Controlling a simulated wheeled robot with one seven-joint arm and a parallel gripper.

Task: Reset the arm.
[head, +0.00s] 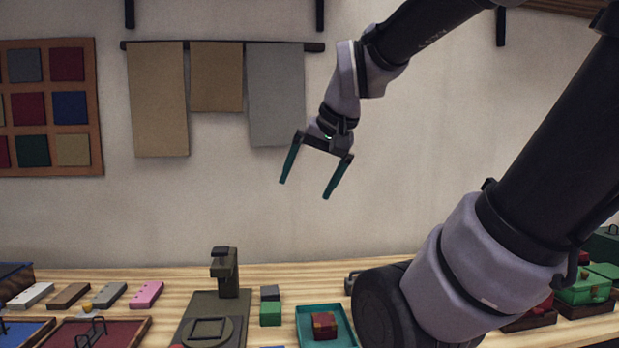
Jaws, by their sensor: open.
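My gripper (308,186) hangs in the air in the head view, in front of the wall and well above the table. Its two dark teal fingers are spread apart and nothing is between them. My arm comes in from the upper right and bends down to the gripper. Another thick part of my arm covers the lower right of the view and hides some of the table.
Below lies a wooden table (180,279). On it stand a dark press (227,270), a teal tray (345,325) with a red-brown block (324,325), a green block (270,313) and a pink piece (146,294). Cloths (159,100) hang behind. Air around my gripper is clear.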

